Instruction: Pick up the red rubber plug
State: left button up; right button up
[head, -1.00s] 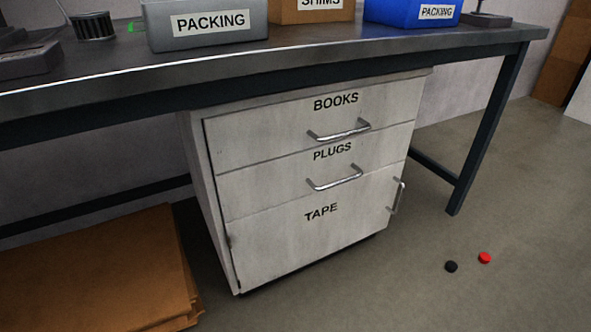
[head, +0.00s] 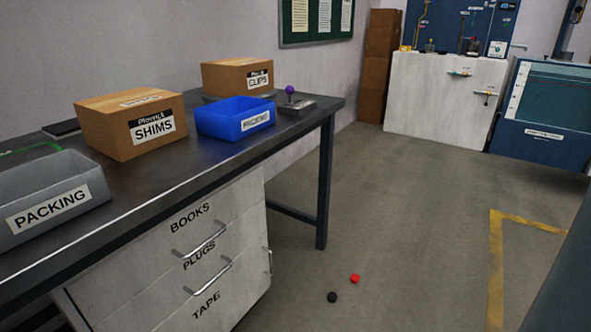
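The red rubber plug (head: 355,278) lies on the grey floor in the lower middle of the head view, to the right of the drawer cabinet. A black plug (head: 332,297) lies close to it, a little nearer and to the left, apart from it. Neither of my grippers shows in the head view.
The workbench (head: 200,192) with the labelled drawer cabinet (head: 165,279) fills the left side. Boxes and bins, including a blue bin (head: 234,118), stand on it. Open floor (head: 405,200) lies beyond the plugs. A yellow floor line (head: 495,265) runs at right.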

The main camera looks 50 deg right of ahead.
aim_at(355, 279)
jog(key=z, duration=2.15)
jog(key=i+l+u, duration=0.35)
jog(key=i, duration=0.35)
jog(key=i+l+u, duration=0.35)
jog(key=i+l, duration=0.15)
jog(key=i, duration=0.15)
jog(key=i+l+u, duration=0.35)
jog(key=i+l, duration=0.2)
jog(key=l, duration=0.1)
